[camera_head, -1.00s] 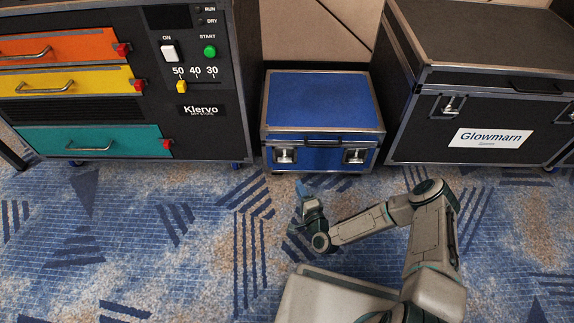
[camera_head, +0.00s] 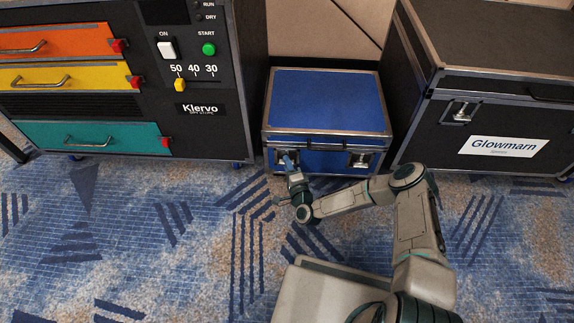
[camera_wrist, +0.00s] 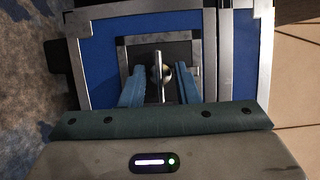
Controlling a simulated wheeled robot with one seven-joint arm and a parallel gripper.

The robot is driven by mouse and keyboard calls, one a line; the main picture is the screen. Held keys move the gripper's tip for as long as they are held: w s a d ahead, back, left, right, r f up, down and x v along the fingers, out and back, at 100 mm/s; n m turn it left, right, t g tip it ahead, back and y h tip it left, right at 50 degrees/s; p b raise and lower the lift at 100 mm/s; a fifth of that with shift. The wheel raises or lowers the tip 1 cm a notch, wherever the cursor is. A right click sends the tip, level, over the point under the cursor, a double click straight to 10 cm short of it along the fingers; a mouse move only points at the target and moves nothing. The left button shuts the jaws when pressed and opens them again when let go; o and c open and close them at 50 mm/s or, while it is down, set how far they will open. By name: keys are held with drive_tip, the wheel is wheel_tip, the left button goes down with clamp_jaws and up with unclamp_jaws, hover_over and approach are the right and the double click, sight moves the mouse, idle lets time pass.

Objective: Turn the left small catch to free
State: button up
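The small blue case (camera_head: 328,100) stands on the carpet with two silver catches on its front. The left small catch (camera_wrist: 158,72) is a plate with a raised turn piece, seen edge-on in the wrist view. In the head view my gripper mostly covers it. My gripper (camera_head: 289,160) is at the case front. In the wrist view its two blue fingers (camera_wrist: 160,82) are apart, one on each side of the turn piece, with gaps visible. I cannot tell how deep they reach around it. The right catch (camera_head: 361,159) is uncovered.
A black dryer cabinet (camera_head: 210,130) with coloured drawers stands close on the left. A large black Glowmarn case (camera_head: 440,135) stands close on the right. The carpet (camera_head: 150,240) in front is free. A handle (camera_head: 325,147) sits between the small case's catches.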

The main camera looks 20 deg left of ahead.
drive_tip(key=shift+d, duration=0.1)
clamp_jaws()
drive_tip(key=shift+r+n+p, duration=0.1)
drive_tip(key=shift+n+p, duration=0.2)
drive_tip(key=shift+p, duration=0.1)
drive_tip(key=n+h+p, duration=0.2)
drive_tip(key=n+p, duration=0.1)
drive_tip(key=n, duration=0.1)
drive_tip(key=n+g+h+p, duration=0.1)
drive_tip(key=n+h+p, duration=0.2)
drive_tip(key=n, duration=0.1)
drive_tip(key=n+h+p, duration=0.2)
drive_tip(key=n+p, duration=0.1)
drive_tip(key=n, duration=0.1)
drive_tip(key=shift+s+a+r+n+g, duration=0.1)
drive_tip(key=shift+a+r+n+g, duration=0.05)
drive_tip(key=shift+a+n+g, duration=0.15)
drive_tip(key=shift+h, duration=0.3)
unclamp_jaws()
